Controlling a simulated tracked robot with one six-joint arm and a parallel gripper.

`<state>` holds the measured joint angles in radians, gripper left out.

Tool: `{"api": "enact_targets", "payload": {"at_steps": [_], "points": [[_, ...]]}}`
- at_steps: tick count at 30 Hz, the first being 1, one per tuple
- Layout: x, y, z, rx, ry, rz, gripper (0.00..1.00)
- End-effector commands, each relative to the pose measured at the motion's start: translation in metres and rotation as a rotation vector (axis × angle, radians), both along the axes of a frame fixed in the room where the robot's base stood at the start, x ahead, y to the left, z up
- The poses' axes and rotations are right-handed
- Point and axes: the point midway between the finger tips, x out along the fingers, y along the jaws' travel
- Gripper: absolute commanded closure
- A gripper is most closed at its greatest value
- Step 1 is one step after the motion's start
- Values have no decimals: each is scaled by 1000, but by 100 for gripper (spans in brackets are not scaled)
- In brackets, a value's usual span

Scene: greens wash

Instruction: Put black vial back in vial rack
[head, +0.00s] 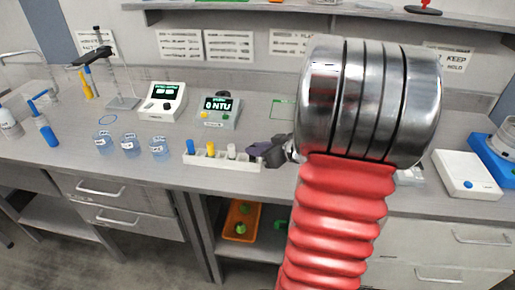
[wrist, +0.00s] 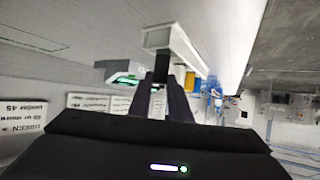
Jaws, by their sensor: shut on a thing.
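The white vial rack (head: 222,162) stands near the front of the bench in the head view, with blue, yellow and white capped vials in it. My gripper (head: 262,152) is at the rack's right end, its dark fingers mostly side-on. In the wrist view my gripper (wrist: 164,88) is shut on the black vial (wrist: 161,66), whose dark top shows between the fingertips. The white rack (wrist: 158,37) lies just beyond it there. The black vial is hidden in the head view, and I cannot tell whether its lower end is inside a rack slot.
Several labelled beakers (head: 130,146) stand left of the rack. A turbidity meter (head: 219,111) and another white instrument (head: 163,101) stand behind it. A white device (head: 466,174) is at the far right. The bench's front edge runs just before the rack.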

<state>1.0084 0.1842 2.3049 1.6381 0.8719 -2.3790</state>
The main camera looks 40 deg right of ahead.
Motion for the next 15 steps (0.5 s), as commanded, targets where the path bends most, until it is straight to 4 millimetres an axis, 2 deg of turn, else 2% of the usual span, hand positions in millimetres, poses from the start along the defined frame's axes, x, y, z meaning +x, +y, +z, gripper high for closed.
{"api": "enact_targets", "payload": {"at_steps": [8, 9, 15], "points": [[0, 0, -2, 1, 0, 0, 100], [0, 0, -2, 0, -1, -1, 80], [0, 0, -1, 0, 0, -1, 66]]}}
